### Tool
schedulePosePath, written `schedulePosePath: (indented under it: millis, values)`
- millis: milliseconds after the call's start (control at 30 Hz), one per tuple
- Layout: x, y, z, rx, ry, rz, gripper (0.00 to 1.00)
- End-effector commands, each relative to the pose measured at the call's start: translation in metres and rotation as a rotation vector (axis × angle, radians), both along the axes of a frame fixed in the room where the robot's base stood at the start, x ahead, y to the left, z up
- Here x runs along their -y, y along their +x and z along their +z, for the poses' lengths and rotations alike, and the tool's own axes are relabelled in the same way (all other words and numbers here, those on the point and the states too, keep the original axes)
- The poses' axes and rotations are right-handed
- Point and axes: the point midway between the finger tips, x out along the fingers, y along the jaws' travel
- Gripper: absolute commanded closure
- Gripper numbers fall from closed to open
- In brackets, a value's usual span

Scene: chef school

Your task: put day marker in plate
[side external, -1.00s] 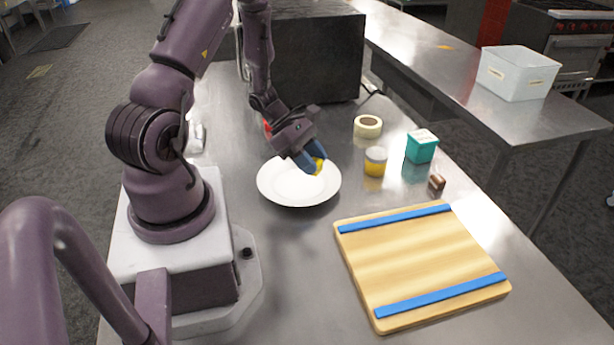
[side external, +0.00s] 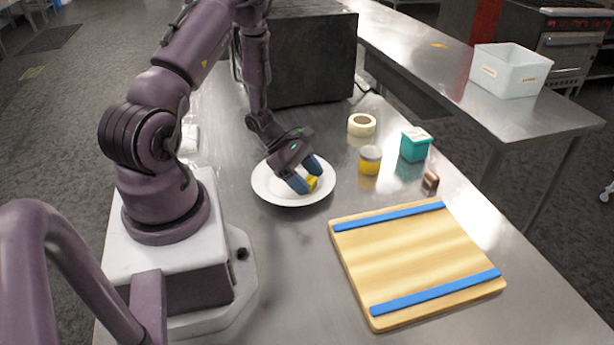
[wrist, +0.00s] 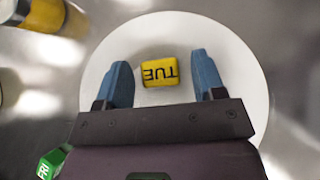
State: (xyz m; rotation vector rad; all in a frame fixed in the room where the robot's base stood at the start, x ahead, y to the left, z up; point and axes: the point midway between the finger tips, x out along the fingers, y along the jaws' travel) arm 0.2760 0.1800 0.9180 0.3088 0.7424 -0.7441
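The day marker is a small yellow block (wrist: 160,72) with "TUE" in black on it. It lies on the white plate (wrist: 238,62), between my blue fingertips with a gap on both sides. In the side view the marker (side external: 312,183) is partly hidden by a finger, low over the plate (side external: 272,194). My gripper (side external: 306,177) is open and tilted down at the plate; in the wrist view its fingers (wrist: 162,82) are spread apart.
A yellow-banded jar (side external: 370,160), a tape roll (side external: 362,125), a teal box (side external: 414,146) and a small brown item (side external: 430,181) stand right of the plate. A cutting board (side external: 415,262) lies in front. A green "FRI" block (wrist: 48,163) shows at the wrist view's lower left.

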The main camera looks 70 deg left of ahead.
Motion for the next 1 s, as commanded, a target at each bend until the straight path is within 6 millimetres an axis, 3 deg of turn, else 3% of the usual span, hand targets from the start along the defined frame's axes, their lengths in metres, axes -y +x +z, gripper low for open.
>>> schedulePosePath:
  millis: [333,700,1000]
  values:
    - [-0.005,-0.003,0.008,0.001,0.003,0.001,0.37]
    - [-0.043,-0.041,0.062,0.002,0.004,0.003,0.37]
    - [-0.058,-0.058,0.088,0.002,0.005,-0.008,0.37]
